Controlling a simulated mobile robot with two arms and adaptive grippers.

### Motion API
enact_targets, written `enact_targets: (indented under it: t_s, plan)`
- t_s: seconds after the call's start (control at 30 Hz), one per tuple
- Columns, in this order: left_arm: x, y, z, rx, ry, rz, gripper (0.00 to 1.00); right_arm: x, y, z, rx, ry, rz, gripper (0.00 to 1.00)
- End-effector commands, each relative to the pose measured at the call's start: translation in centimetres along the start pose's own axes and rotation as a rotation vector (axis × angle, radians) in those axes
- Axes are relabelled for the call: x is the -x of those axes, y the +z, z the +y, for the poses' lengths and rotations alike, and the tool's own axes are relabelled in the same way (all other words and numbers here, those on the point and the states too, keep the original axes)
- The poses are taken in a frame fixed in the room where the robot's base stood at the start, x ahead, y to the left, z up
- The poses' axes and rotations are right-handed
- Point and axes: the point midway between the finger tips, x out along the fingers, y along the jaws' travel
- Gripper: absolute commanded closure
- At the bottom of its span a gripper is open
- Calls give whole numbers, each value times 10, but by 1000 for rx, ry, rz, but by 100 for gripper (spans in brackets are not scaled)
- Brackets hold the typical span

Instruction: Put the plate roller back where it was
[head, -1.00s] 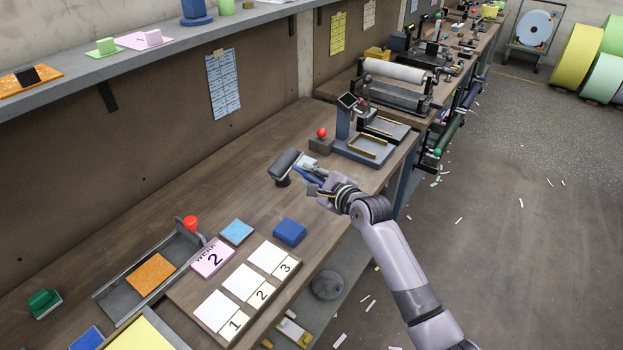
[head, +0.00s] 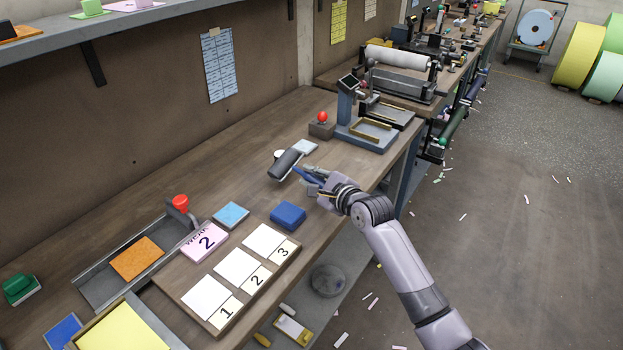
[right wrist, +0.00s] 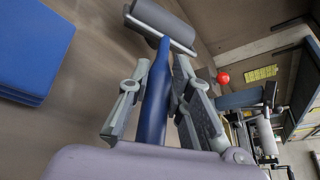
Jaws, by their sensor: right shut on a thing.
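The plate roller has a dark grey cylinder (head: 285,164) and a blue handle (right wrist: 154,95). My right gripper (head: 316,182) is shut on the handle; in the right wrist view its two fingers (right wrist: 155,100) stand on either side of it. The roller's cylinder (right wrist: 160,22) points away from the gripper, over the wooden bench. I cannot tell whether it touches the bench top. A small light grey plate (head: 305,147) and a pale round piece (head: 279,154) show just behind the cylinder. My left gripper is not in view.
A red-knobbed block (head: 322,125) and a blue-grey stand with a brass frame (head: 371,132) are behind the roller. A blue block (head: 288,215), a light blue pad (head: 231,214) and a numbered board (head: 202,306) are in front.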

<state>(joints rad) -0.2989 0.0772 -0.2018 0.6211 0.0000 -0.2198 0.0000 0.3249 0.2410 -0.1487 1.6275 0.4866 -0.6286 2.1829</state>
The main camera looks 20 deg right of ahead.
Motion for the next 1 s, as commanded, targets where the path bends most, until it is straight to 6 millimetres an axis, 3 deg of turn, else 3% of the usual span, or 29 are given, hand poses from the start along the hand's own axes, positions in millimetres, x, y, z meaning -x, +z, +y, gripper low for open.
enact_targets:
  t_s: [1.0]
  plan:
    - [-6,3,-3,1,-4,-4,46,-4,-9,8,0,-1,-1,100]
